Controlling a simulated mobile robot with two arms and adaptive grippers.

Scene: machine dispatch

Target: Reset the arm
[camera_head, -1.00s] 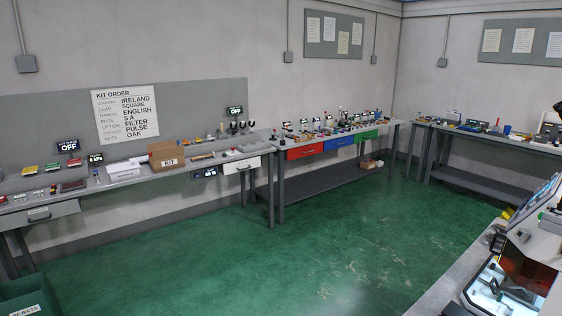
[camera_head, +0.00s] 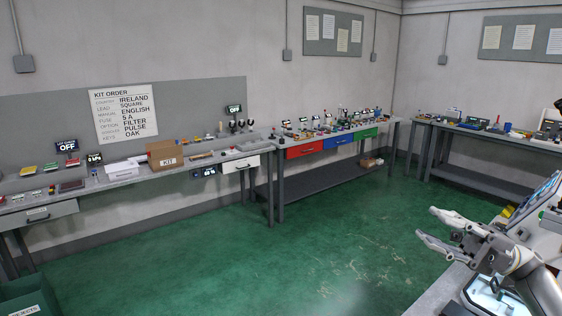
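My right gripper (camera_head: 425,223) is in view at the lower right of the head view. Its arm comes in from the bottom right corner. The two fingers point left and stand apart, with nothing between them. The gripper appears in front of the grey bench and the machine at the right, and covers part of that machine. My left gripper is not in view.
A grey bench (camera_head: 436,291) with a machine (camera_head: 551,224) stands at the lower right. A green bin (camera_head: 28,298) is at the lower left. The green floor (camera_head: 255,265) between is clear.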

